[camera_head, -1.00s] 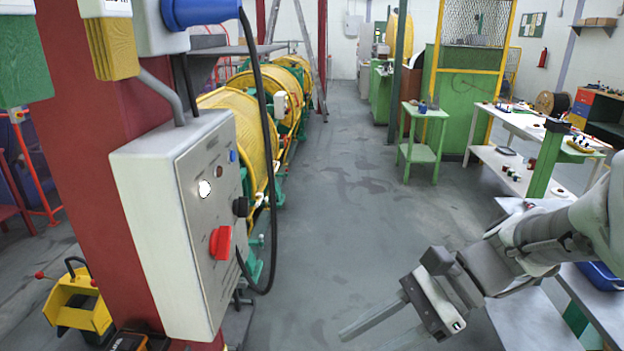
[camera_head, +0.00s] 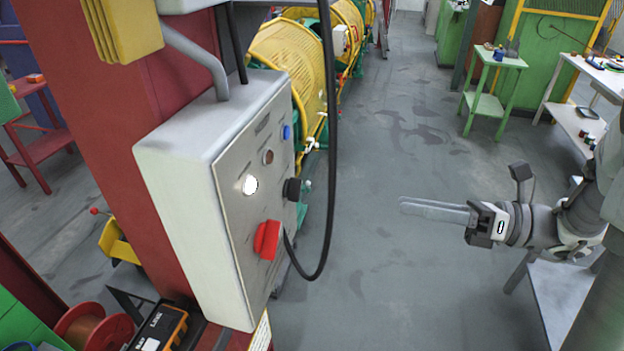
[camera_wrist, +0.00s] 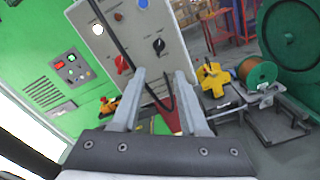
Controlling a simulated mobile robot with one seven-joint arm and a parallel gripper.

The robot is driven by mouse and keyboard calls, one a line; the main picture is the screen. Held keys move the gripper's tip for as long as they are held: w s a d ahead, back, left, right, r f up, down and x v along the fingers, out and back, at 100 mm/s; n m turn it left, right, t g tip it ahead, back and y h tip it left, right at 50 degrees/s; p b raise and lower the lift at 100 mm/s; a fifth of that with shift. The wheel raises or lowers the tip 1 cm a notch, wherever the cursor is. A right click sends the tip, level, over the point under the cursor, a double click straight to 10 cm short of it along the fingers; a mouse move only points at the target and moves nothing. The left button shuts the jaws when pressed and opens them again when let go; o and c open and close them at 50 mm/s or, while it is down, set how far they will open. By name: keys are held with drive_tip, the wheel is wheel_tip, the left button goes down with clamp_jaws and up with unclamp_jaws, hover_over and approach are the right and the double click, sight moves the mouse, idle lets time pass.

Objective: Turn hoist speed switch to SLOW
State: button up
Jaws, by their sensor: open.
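A pale grey control box (camera_head: 185,190) is fixed to a dark red column at left in the head view. Its front panel has a red knob (camera_head: 267,240), a black knob (camera_head: 292,190), a blue button (camera_head: 286,132), a dark round fitting (camera_head: 268,157) and a lit white lamp (camera_head: 250,185). The labels are too small to read, so I cannot tell which knob is the hoist speed switch. The wrist view also shows the red knob (camera_wrist: 122,64) and black knob (camera_wrist: 158,44), beyond the fingertips. My gripper (camera_head: 402,205) is open and empty, right of the box, apart from it.
A black cable (camera_head: 332,130) hangs in a loop beside the panel and crosses it in the wrist view (camera_wrist: 118,40). Yellow strander drums (camera_head: 290,55) stand behind. A green side table (camera_head: 495,60) is further back. Floor between box and arm is clear.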

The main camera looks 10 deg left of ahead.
sight(293, 189)
drive_tip(key=w+a+p, duration=0.1)
drive_tip(key=a+p, duration=0.1)
drive_tip(key=a, duration=1.4)
drive_tip(key=shift+a+p, duration=0.35)
drive_tip(key=shift+p, duration=0.05)
clamp_jaws()
